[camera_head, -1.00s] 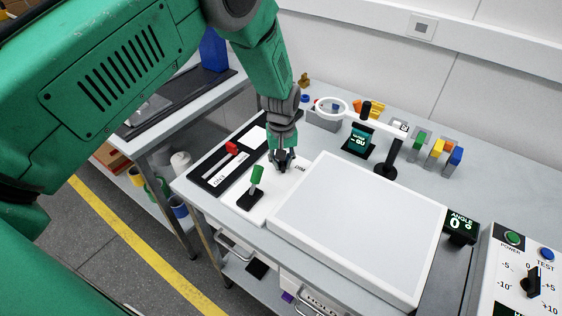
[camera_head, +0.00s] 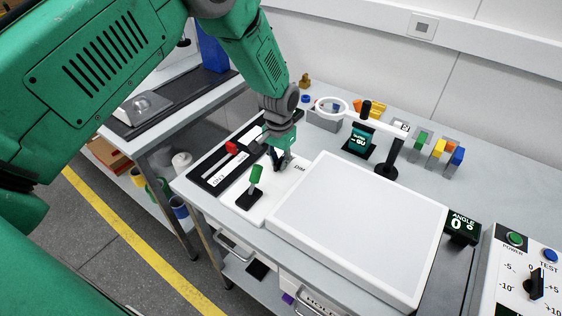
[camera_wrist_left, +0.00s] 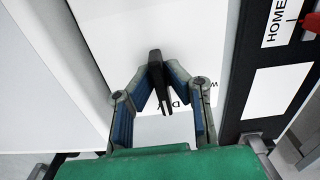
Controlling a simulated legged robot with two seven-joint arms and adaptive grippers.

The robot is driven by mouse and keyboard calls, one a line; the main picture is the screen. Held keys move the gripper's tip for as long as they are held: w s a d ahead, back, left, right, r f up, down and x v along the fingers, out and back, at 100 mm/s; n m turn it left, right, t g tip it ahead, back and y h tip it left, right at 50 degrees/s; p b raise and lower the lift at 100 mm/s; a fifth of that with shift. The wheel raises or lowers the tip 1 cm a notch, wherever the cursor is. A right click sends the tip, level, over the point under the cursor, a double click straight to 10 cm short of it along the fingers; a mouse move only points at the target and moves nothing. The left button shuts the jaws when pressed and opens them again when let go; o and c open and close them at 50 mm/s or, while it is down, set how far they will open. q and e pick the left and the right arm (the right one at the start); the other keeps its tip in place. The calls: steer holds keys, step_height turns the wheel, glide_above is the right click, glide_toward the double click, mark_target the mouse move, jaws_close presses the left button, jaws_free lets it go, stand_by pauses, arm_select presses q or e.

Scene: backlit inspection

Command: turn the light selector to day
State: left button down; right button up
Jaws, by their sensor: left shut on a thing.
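The light selector is a black bar-shaped knob (camera_wrist_left: 157,80) on a white panel (camera_head: 268,206). My left gripper (camera_wrist_left: 160,75) is shut on this knob from above, with a fingertip on each side. In the head view the left gripper (camera_head: 280,164) stands over the panel's far part and mostly hides the knob. A DIM label shows to its right. In the wrist view a partly covered label starting with D lies just beside the knob. Which mark the knob points at cannot be told for sure. My right gripper is not in view.
A green-handled lever (camera_head: 254,182) stands on the same panel, nearer the front. A black slide strip with a red knob (camera_head: 232,148) lies to the left. A large white light panel (camera_head: 358,222) is close on the right. A ring magnifier (camera_head: 331,106) stands behind.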

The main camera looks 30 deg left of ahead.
mark_target(278, 161)
arm_select(q)
steer(key=shift+s+f, duration=0.15)
steer(key=shift+s, duration=0.1)
stand_by(0.3)
steer(key=c, duration=1.8)
jaws_free()
steer(key=shift+o, duration=0.9)
steer(key=shift+a+r, duration=0.1)
steer(key=shift+r, duration=0.1)
step_height(278, 161, up, 12)
steer(key=shift+w+f, duration=0.1)
